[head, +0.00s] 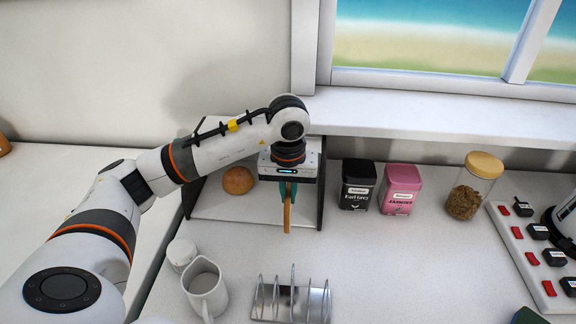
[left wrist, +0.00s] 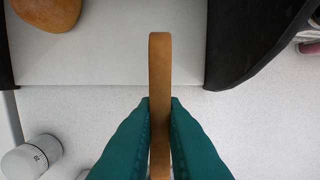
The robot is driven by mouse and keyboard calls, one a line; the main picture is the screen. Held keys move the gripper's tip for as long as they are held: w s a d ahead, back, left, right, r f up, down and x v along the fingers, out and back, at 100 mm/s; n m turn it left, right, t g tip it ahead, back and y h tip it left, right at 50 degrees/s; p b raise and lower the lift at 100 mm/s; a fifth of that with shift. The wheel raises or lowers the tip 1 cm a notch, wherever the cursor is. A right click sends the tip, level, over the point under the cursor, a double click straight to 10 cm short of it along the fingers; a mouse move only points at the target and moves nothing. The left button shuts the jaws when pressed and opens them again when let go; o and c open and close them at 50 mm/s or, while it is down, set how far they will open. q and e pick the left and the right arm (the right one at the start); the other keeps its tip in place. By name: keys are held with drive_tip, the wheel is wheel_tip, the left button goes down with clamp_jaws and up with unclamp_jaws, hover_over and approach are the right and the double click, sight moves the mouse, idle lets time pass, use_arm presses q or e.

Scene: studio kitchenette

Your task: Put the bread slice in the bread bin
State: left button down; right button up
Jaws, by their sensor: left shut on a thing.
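My left gripper (head: 287,193) has teal fingers and points down at the front of the bread bin. It is shut on the bread slice (head: 287,217), a thin brown piece held on edge. In the left wrist view the slice (left wrist: 160,60) stands upright between the fingers (left wrist: 160,110), its far end over the front edge of the bin floor (left wrist: 105,55). The bread bin (head: 215,208) is white inside with dark side panels, and its front is open. My left wrist hides part of it. My right gripper is not in view.
A round bun (head: 238,180) lies in the bin, left of the slice. A white jar (head: 181,254), a white jug (head: 206,287) and a metal toast rack (head: 291,301) stand in front. Black (head: 357,185) and pink (head: 401,190) tins and a glass jar (head: 468,192) stand right.

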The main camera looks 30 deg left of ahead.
use_arm(q)
drive_tip(key=w+a+f+p, duration=0.1)
drive_tip(key=w+a+p, duration=0.2)
drive_tip(key=w, duration=0.5)
drive_tip(key=shift+w+a+f, duration=0.25)
drive_tip(key=shift+a, duration=0.65)
drive_tip(key=shift+f, duration=0.1)
drive_tip(key=shift+f, duration=0.15)
drive_tip(key=c, duration=1.5)
unclamp_jaws()
